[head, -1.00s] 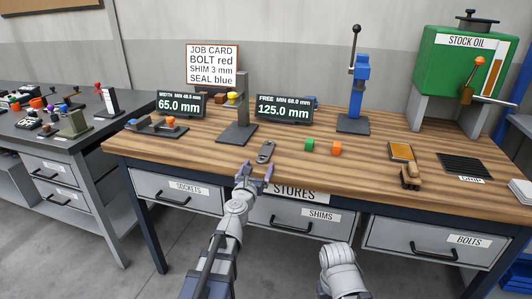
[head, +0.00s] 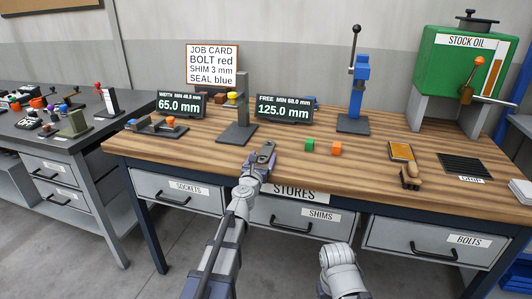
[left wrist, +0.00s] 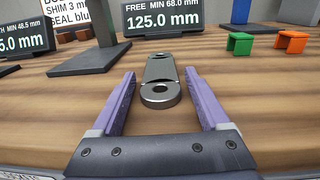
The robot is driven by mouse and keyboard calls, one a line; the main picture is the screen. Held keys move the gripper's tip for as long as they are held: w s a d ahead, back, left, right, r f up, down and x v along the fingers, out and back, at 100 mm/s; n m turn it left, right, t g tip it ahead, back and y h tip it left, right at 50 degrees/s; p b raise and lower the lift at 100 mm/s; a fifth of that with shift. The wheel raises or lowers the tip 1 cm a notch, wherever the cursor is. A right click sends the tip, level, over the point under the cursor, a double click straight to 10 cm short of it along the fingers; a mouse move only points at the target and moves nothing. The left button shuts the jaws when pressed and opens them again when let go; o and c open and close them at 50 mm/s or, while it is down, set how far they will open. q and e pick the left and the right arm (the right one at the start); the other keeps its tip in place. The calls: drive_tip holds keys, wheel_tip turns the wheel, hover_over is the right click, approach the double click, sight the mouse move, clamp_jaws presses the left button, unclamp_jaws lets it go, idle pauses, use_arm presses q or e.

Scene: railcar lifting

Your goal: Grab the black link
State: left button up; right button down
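The dark grey metal link (head: 267,147), with a round hole at its near end, lies flat on the wooden workbench. It also shows in the left wrist view (left wrist: 160,72), pointing away from me. My left gripper (head: 262,159) reaches over the bench's front edge, its purple fingers open on both sides of the link's near end. In the left wrist view, gaps show between the link and both fingers, so nothing is held. My right gripper is not in view.
A grey stand (head: 237,133) rises behind the link. A green block (head: 309,145) and an orange block (head: 336,149) lie to its right. Two displays (head: 284,109) stand behind. A wooden-handled tool (head: 410,177) lies further right. Bare bench surrounds the link.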

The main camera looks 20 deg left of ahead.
use_arm(q)
clamp_jaws()
idle(0.4)
